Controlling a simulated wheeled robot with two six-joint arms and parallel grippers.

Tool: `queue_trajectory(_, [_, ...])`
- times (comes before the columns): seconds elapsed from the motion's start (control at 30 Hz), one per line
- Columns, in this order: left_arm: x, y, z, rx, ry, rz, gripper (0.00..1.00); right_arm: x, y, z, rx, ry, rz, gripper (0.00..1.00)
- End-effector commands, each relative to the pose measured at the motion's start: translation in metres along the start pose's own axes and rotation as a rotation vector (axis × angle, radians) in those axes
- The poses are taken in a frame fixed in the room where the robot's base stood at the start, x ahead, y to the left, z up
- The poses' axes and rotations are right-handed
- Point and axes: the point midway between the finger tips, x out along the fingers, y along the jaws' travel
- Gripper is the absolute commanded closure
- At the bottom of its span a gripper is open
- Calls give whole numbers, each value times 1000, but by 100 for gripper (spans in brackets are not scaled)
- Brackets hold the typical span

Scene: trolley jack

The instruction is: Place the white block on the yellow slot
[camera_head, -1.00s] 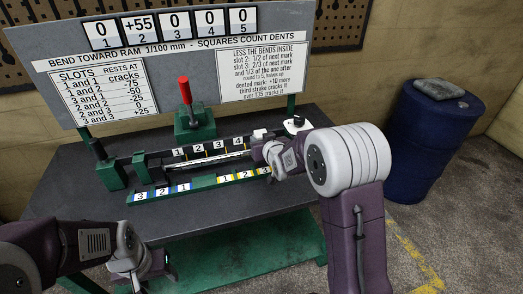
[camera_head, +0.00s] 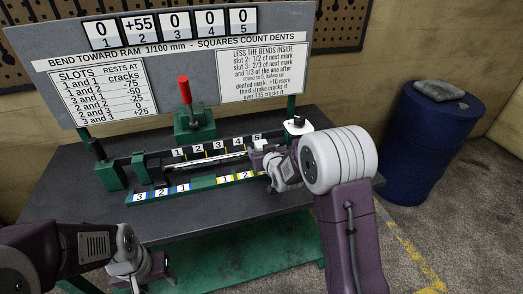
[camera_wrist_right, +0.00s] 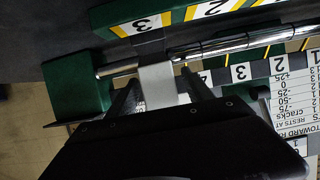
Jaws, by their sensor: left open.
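The white block (camera_wrist_right: 158,85) sits between the fingers of my right gripper (camera_wrist_right: 160,80) in the right wrist view, over the shiny rod near the card marked 3. In the head view the white block (camera_head: 260,144) is at the right end of the bench fixture, and my right gripper (camera_head: 266,160) is there with it. The front green bar (camera_head: 200,184) carries numbered cards with blue and yellow marks; yellow marks (camera_head: 238,177) show at its right part, and its right end is hidden by my gripper. My left gripper (camera_head: 158,272) is open and empty, low in front of the bench.
The steel rod (camera_head: 205,163) lies between the front bar and the rear number cards. A red-handled lever (camera_head: 185,90) stands behind. A white pad with a black knob (camera_head: 298,124) is at the right. A blue barrel (camera_head: 430,140) stands right of the bench. The bench front is clear.

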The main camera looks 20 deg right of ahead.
Motion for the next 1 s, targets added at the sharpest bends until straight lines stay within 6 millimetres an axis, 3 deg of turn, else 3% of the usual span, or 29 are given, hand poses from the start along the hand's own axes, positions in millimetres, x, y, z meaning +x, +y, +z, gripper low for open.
queue_trajectory(0.17, [-4,0,0,0,0,0,40,-5,0,-4,0,0,0,40])
queue_trajectory(0.5, [-7,0,-1,0,0,0,40,-80,0,-5,0,3,1,40])
queue_trajectory(0.7, [-9,0,-1,0,0,0,40,-113,0,-4,1,2,1,40])
queue_trajectory(1.0, [-9,0,-1,0,0,0,40,-122,0,-2,0,0,0,40])
